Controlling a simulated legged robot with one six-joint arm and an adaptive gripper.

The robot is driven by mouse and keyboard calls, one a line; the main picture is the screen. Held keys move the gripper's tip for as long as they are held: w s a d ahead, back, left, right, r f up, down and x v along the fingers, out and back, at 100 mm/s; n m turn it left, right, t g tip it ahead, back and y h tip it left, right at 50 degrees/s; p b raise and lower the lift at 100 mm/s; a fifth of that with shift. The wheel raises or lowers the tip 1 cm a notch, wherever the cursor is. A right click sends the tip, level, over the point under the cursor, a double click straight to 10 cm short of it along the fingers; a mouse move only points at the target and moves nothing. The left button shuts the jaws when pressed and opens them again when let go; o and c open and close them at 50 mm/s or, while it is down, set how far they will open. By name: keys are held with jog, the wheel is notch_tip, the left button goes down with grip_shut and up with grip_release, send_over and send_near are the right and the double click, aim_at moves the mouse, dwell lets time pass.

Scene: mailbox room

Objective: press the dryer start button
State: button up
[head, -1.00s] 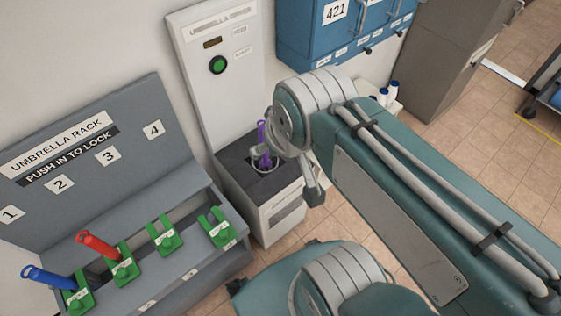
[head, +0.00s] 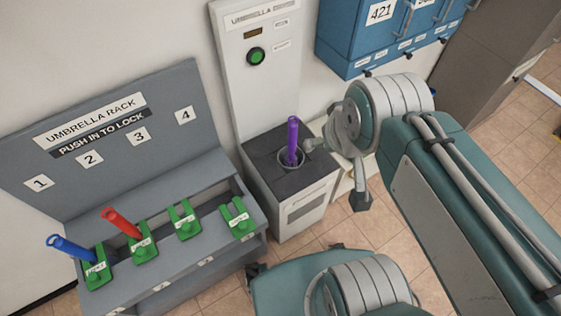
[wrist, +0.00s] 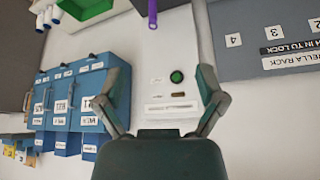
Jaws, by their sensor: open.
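The umbrella dryer (head: 262,70) is a white panel against the wall with a dark-topped base. Its round green start button (head: 256,56) sits on the upper panel below a small dark display. The button also shows in the wrist view (wrist: 176,77), upside down, between my fingers. A purple umbrella (head: 292,140) stands upright in the dryer's round opening. My gripper (wrist: 158,95) is open and empty, with its fingers spread wide. In the head view it is beside the purple umbrella, to its right, partly hidden by my arm, and apart from the button.
The grey umbrella rack (head: 160,215) stands at left with green locking slots. A blue umbrella (head: 70,248) and a red umbrella (head: 120,222) are in slots 1 and 2. Blue mailboxes (head: 370,40) hang on the wall to the right of the dryer.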

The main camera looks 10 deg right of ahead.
jog(key=shift+c, duration=0.3)
jog(key=c, duration=1.1)
jog(key=shift+w, duration=0.25)
grip_shut()
jog(key=w+d+f+m+t, duration=0.1)
jog(key=w+f+m+t, duration=0.15)
jog(key=w, duration=0.85)
jog(key=w+d+f+m+t, duration=0.2)
jog(key=w+m+t, duration=0.15)
jog(key=w, duration=0.75)
jog(key=w+a+f+m+t+y, duration=0.3)
jog(key=w+f+m+t+y, duration=0.2)
jog(key=f, duration=0.7)
jog(key=shift+w+a+m+t+y, duration=0.3)
jog(key=shift+w+m+t, duration=0.1)
jog(key=shift+w+m, duration=1.1)
jog(key=shift+s, duration=0.2)
